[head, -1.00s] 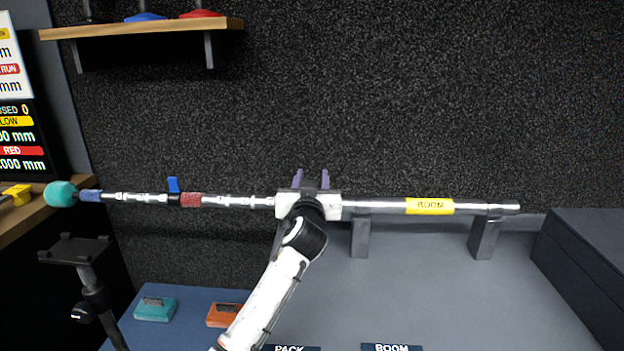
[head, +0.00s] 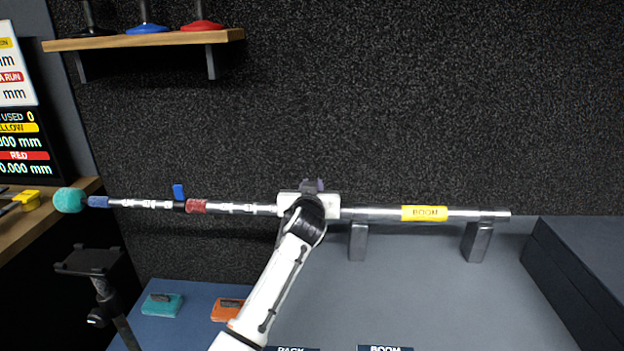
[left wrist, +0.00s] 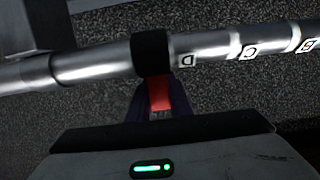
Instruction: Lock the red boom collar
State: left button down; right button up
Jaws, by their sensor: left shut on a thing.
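The boom pole (head: 365,214) lies level across two grey rests, with a yellow BOOM label. My left gripper (head: 313,186) is at the pole's middle and hides the collar there in the head view. In the left wrist view, a black collar (left wrist: 151,52) sits around the pole, with a red lever (left wrist: 159,93) sticking out from it toward my gripper. The purple fingers of the left gripper (left wrist: 157,106) are shut on this red lever. My right gripper is not in view.
A teal tip (head: 70,200) ends the pole. A black stand (head: 92,262) is at left, and a dark box (head: 590,265) at right.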

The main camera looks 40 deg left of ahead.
pick_arm(q)
jog(key=c, duration=1.6)
grip_release()
jog(key=v, duration=1)
jog(key=shift+s, duration=0.15)
